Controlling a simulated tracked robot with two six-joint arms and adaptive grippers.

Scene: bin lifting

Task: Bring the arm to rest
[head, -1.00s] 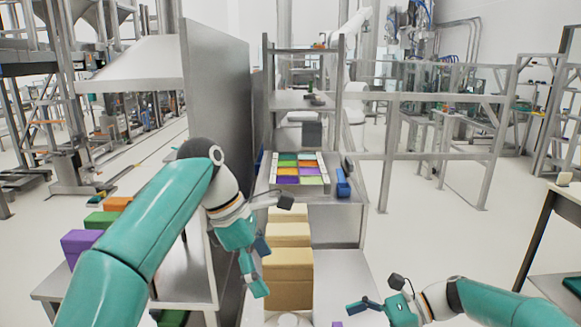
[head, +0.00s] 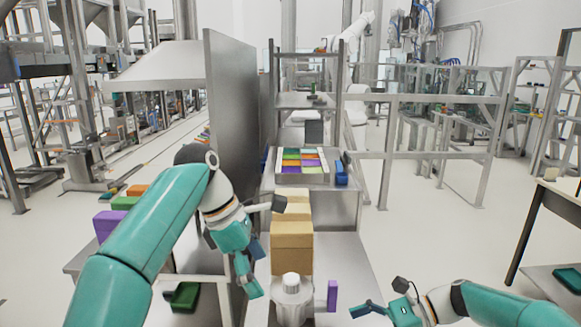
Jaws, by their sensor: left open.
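My left arm, teal with a pale wrist, comes in from the left. Its gripper (head: 250,268) is open and empty, beside the stack of tan boxes (head: 291,250) and above the metal table (head: 345,270). I cannot tell whether it touches the nearest box. My right gripper (head: 372,309) is low at the right, over or near the table's right edge. Its fingers are small and seen from the side, so their opening is unclear, and I see nothing held in it.
A white-capped metal container (head: 291,293) and a purple block (head: 332,295) stand at the near table edge. A tray of coloured blocks (head: 302,178) sits farther back. A tall metal panel (head: 232,130) stands left. Floor at right is open before a dark-legged table (head: 547,205).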

